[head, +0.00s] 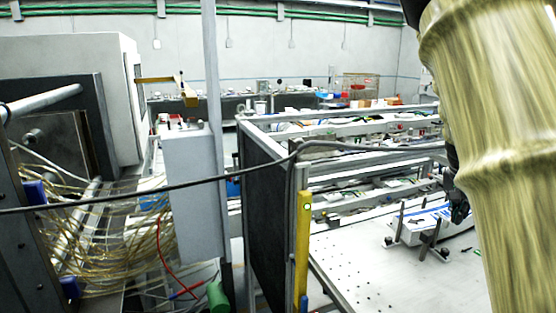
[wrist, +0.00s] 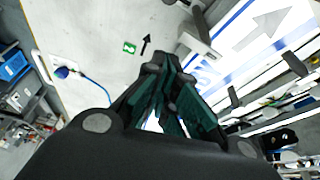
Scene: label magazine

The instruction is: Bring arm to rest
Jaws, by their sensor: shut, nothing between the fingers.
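My gripper (head: 459,208) shows at the right of the head view, partly hidden behind my pale, sleeve-like arm. In the wrist view my gripper (wrist: 168,66) points away from the camera, with its dark green-black fingers together and nothing visible between them. A white unit with blue stripes, dark posts and brackets (head: 420,226) stands on the white table just beside and below the gripper. In the wrist view the white and blue striped unit (wrist: 238,42) lies just beyond and right of the fingertips. I cannot tell the exact gap.
The white perforated table (head: 365,265) is mostly bare at front left. A dark panel (head: 263,215) and yellow post (head: 302,250) stand at its left edge. A black cable (head: 180,188) crosses the head view. Metal rails (head: 360,165) lie behind the table.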

